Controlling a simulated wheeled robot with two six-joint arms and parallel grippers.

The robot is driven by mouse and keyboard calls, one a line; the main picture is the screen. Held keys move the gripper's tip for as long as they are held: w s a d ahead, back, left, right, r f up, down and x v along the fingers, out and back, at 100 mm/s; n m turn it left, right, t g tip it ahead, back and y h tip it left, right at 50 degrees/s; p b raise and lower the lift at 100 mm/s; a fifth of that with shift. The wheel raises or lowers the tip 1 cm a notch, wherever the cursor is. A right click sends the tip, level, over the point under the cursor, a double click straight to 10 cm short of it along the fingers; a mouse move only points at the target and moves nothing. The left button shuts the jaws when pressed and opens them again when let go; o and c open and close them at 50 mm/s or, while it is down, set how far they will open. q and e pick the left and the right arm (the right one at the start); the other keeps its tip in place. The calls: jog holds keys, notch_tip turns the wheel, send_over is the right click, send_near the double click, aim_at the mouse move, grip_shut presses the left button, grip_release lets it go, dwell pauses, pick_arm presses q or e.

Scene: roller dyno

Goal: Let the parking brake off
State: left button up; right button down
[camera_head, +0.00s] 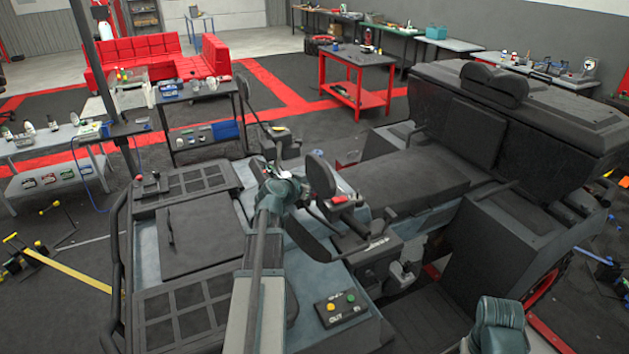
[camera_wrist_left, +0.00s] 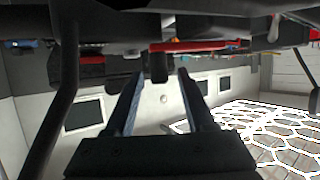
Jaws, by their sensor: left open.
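My left arm reaches up into the vehicle's cab in the head view, and its gripper (camera_wrist_left: 162,78) shows in the wrist view with its two dark fingers apart. A dark, blunt piece (camera_wrist_left: 160,66) lies between or just beyond the fingertips; I cannot tell whether they touch it. In the head view a small red-topped part (camera_head: 340,199) stands by the gripper, beside the dark seat; I cannot tell whether it is the parking brake. The brake lever is not clearly identifiable. Only a link of my right arm shows at the bottom right.
A yellow-and-green button box (camera_head: 341,308) sits on the near panel. The seat (camera_head: 405,185), an upright dark panel (camera_head: 322,178) and a small lever (camera_head: 402,272) crowd the cab. A dark bar (camera_wrist_left: 62,100) crosses the wrist view's left. A red table (camera_head: 357,80) stands beyond.

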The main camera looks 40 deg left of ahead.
pick_arm(q)
jog(key=shift+s, duration=0.1)
jog(key=p+v, duration=0.2)
jog(key=v, duration=0.2)
jog(key=p+v, duration=0.2)
jog(key=v, duration=0.3)
jog(key=r+p+v, duration=0.1)
jog(key=p+v, duration=0.1)
jog(key=v, duration=0.3)
